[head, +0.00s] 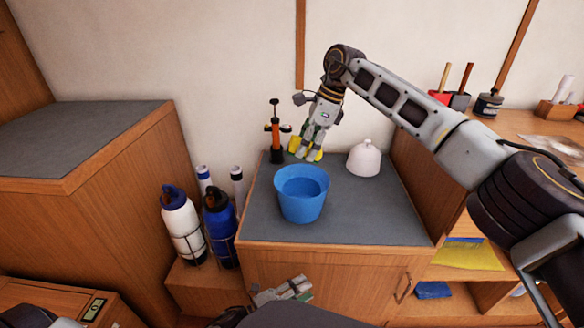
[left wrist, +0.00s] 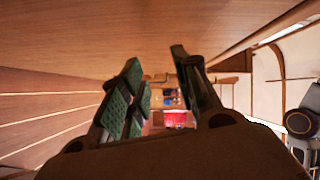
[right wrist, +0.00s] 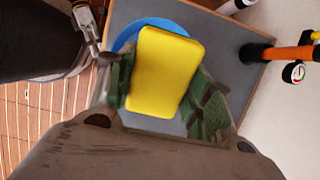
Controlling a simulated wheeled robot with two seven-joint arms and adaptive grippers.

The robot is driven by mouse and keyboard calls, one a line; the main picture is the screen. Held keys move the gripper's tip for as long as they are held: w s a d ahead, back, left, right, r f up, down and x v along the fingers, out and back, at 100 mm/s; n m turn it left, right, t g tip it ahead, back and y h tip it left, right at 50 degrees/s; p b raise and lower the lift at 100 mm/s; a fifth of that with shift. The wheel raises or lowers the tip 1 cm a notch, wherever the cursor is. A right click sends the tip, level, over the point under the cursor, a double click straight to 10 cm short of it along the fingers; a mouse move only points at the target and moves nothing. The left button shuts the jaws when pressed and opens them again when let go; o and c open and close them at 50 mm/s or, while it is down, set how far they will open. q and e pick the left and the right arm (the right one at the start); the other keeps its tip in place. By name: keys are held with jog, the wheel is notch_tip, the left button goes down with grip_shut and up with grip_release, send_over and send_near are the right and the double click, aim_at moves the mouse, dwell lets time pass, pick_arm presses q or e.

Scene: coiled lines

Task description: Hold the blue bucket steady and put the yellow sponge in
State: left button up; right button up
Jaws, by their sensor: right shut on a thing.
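The blue bucket (head: 300,205) stands upright on the grey top of the low cabinet and looks empty. The yellow sponge (right wrist: 165,72) is gripped between the green-padded fingers of my right gripper (right wrist: 163,95). In the head view the right gripper (head: 308,154) reaches down just behind the bucket, with the sponge (head: 296,146) partly hidden by its fingers. In the right wrist view the sponge covers part of the bucket (right wrist: 125,37). My left gripper (head: 290,290) is low in front of the cabinet, away from the bucket. Its fingers (left wrist: 157,62) are apart and empty.
A white lidded jar (head: 364,160) stands right of the bucket. An orange and black pump (head: 275,135) stands behind it to the left. Bottles (head: 182,225) stand in a rack at the left. The cabinet top (head: 375,215) is clear at the right front.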

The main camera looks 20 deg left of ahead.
pick_arm(q)
jog(key=s+d+r+m+g+h, duration=0.1)
jog(key=d+r+m+g, duration=0.4)
jog(key=r+m, duration=0.5)
jog(key=d+r+m+g, duration=0.3)
jog(key=r+m+g, duration=0.4)
jog(key=r+m, duration=0.3)
jog(key=s+d+r+m+g+h, duration=0.1)
jog(key=d+r+m+g, duration=0.3)
jog(key=r+m+g, duration=0.55)
jog(key=w+a+r+m+t+y, duration=0.1)
jog(key=w+a+r+t+y, duration=0.2)
jog(key=w+a+y, duration=0.3)
jog(key=w+a+r+t+y, duration=0.4)
jog(key=w+a+t+y, duration=0.2)
jog(key=a, duration=0.6)
jog(key=shift+m+y, duration=0.35)
jog(key=shift+y, duration=0.35)
